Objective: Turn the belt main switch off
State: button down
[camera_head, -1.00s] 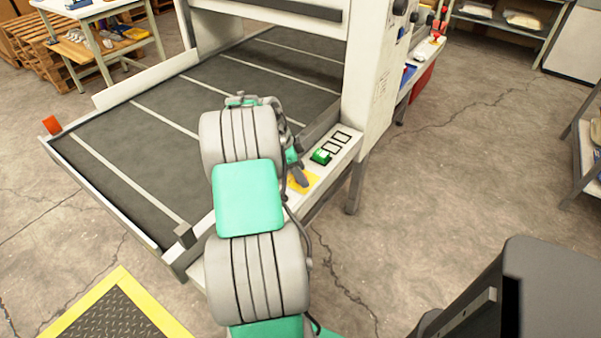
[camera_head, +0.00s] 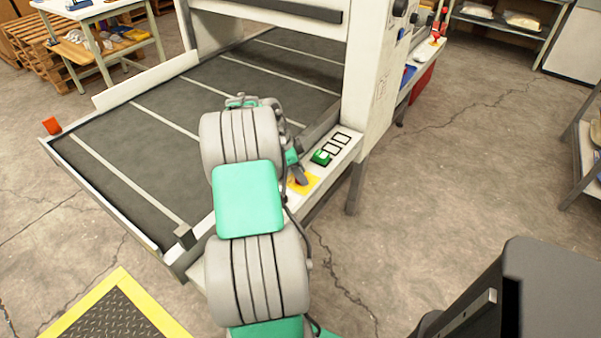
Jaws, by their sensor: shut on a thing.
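My gripper (camera_head: 300,178) is at the yellow plate (camera_head: 311,182) on the white side rail of the belt machine, pointing down at it. The jaws are shut on the belt main switch at this plate. The switch knob is mostly hidden by the gripper and its position cannot be read. The dark belt (camera_head: 130,150) with pale cross stripes lies left of my arm.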

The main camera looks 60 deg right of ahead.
jog(key=shift+n, duration=0.3)
jog(key=n+t+h+b, duration=0.1)
jog(key=n, duration=0.3)
jog(key=shift+t+b, duration=0.3)
jog(key=shift+b, duration=0.1)
jog(key=n, duration=0.2)
jog(key=n+t, duration=0.1)
jog(key=n, duration=0.1)
jog(key=shift+s+n+t+h, duration=0.15)
jog(key=shift+n+t+h, duration=0.15)
jog(key=shift+n+h, duration=0.1)
jog(key=n+t, duration=0.1)
jog(key=n, duration=0.3)
jog(key=shift+t, duration=0.4)
jog(key=n+t, duration=0.1)
jog(key=n, duration=0.3)
jog(key=shift+y, duration=0.4)
jog(key=shift+n+t, duration=0.3)
jog(key=shift+n, duration=0.1)
jog(key=c, duration=0.9)
grip_release()
jog(key=v, duration=0.8)
jog(key=shift+d, duration=0.1)
